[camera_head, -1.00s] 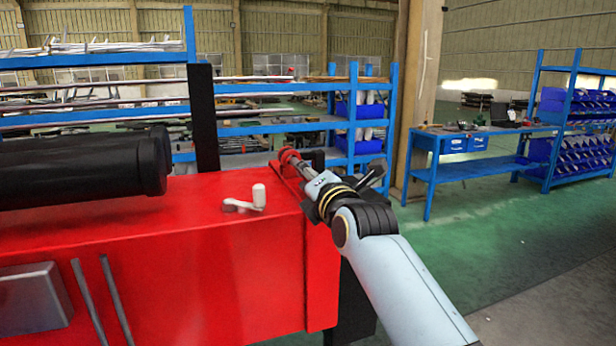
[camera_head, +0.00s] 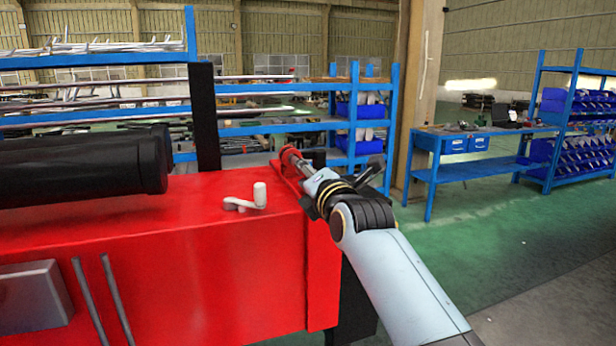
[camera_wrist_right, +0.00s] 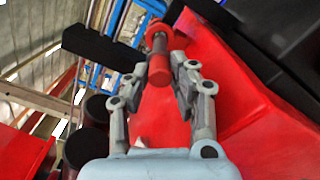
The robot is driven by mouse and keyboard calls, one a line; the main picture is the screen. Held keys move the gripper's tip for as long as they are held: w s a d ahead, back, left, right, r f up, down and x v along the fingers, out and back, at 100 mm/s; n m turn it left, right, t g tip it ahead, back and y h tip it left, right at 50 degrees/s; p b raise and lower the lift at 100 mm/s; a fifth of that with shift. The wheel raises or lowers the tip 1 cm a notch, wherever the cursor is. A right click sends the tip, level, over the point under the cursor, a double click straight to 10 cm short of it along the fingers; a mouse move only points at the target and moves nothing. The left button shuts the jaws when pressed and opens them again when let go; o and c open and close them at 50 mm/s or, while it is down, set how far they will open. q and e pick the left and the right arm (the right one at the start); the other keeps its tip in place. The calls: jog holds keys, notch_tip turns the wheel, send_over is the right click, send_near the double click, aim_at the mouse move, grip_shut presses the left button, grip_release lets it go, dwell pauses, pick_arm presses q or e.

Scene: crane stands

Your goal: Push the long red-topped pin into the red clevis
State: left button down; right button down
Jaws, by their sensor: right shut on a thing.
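The red clevis (camera_head: 289,157) stands at the far right end of the red beam. It shows in the right wrist view (camera_wrist_right: 157,31) as a red ring-like part beyond the fingers. The long pin's grey shaft (camera_head: 305,169) lies between the clevis and my right gripper (camera_head: 314,178). In the wrist view the pin's red top (camera_wrist_right: 160,70) is between the fingers of my right gripper (camera_wrist_right: 160,84), shut on it, and the grey shaft (camera_wrist_right: 160,43) runs in line to the clevis. How deep the tip sits is hidden. My left gripper is not in view.
A white crank handle (camera_head: 259,195) lies on the red beam (camera_head: 180,225), left of my right arm. Black cylinders (camera_head: 80,172) lie at the left. A dark upright post (camera_head: 204,115) stands behind the beam. Blue shelves (camera_head: 390,100) and a blue bench (camera_head: 470,140) stand farther back.

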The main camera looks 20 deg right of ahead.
aim_at(296, 160)
jog(key=shift+w+r+b, duration=0.1)
jog(key=shift+w+b, duration=0.55)
jog(key=shift+w, duration=1.15)
dwell(1.4)
jog(key=shift+w+a+b, duration=0.15)
jog(key=shift+w+b, duration=0.85)
jog(key=shift+w, duration=0.7)
jog(key=c, duration=1)
grip_release()
jog(key=shift+c, duration=0.2)
jog(key=s+p, duration=0.2)
jog(key=p, duration=0.1)
jog(key=shift+s+r, duration=0.1)
jog(key=shift+s, duration=0.2)
jog(key=shift+s+p, duration=0.9)
jog(key=shift+s, duration=0.35)
